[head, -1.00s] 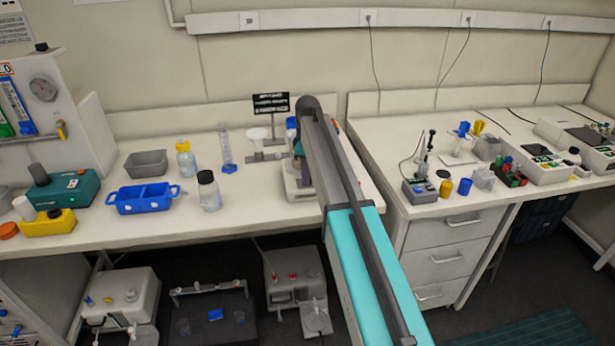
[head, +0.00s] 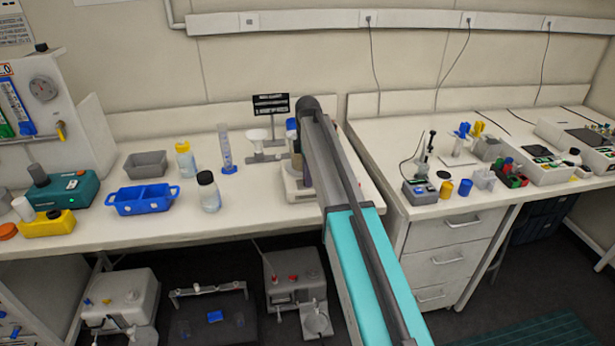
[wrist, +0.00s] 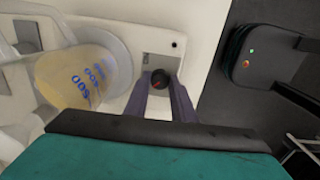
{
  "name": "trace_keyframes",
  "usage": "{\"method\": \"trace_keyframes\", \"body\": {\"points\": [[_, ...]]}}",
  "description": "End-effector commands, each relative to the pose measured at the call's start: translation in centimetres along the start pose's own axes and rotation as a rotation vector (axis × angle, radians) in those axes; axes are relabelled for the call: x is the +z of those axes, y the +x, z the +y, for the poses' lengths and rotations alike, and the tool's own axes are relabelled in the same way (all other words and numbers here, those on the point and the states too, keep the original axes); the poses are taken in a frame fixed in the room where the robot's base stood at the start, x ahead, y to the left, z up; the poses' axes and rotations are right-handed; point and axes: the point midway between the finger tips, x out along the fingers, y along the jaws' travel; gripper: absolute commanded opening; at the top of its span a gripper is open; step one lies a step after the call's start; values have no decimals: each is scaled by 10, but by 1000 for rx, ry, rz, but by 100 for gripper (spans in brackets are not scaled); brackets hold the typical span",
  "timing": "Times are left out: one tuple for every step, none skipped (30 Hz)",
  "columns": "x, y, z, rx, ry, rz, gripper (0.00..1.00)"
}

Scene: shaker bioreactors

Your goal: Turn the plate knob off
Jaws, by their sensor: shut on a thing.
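The plate knob (wrist: 159,79) is a small dark round knob with a red mark, set in a grey recessed panel on the front of a white hot-plate unit (wrist: 197,22) in the wrist view. My gripper (wrist: 160,88) has its two dark purple-grey fingers on either side of the knob, shut on it. In the head view my arm hides the knob and most of the unit; part of its white base (head: 293,190) shows left of my arm.
A beaker (wrist: 82,78) with yellowish liquid and blue markings stands close left of my fingers. A dark box (wrist: 262,58) with green and red lights is to the right. In the head view, a dark-capped bottle (head: 209,192) and a blue tray (head: 143,208) stand left on the bench.

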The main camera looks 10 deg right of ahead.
Motion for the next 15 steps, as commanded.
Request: {"method": "trace_keyframes", "body": {"points": [[-3,0,0,1,-4,5,1],[-3,0,0,1,-4,5,1],[-3,0,0,1,-3,5,1],[-3,0,0,1,-3,5,1],[-3,0,0,1,-3,5,1],[-3,0,0,1,-3,5,1],[-3,0,0,1,-3,5,26],[-3,0,0,1,-3,5,31],[-3,0,0,1,-3,4,38],[-2,0,0,1,-2,4,42],[-2,0,0,1,-2,4,42],[-2,0,0,1,-1,3,42],[-2,0,0,0,-1,3,42],[-2,0,0,0,-1,3,42],[-1,0,0,0,-1,2,42]]}}
